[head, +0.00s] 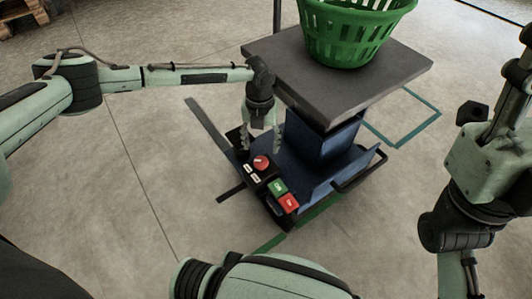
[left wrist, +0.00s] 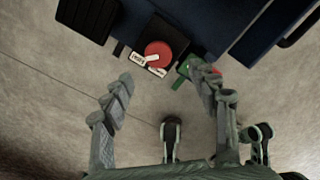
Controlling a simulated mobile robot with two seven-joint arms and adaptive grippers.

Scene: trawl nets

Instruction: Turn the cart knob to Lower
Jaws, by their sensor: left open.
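The red round knob (head: 261,162) sits on the dark control panel of the blue cart (head: 318,150). It bears a white pointer mark. In the left wrist view the knob (left wrist: 158,50) has small white labels beside it; I cannot read them surely. My left gripper (head: 260,147) is open and points down just above the knob, its fingers apart and empty. In the left wrist view the fingers of the left gripper (left wrist: 165,80) are on either side of the picture, with the knob a little beyond them, not touched. My right arm shows at the right; its gripper does not.
A green button (head: 277,187) and a red button (head: 289,202) are next to the knob on the panel. The cart's grey top (head: 400,72) carries a green basket (head: 350,40) and stands close to my left wrist.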

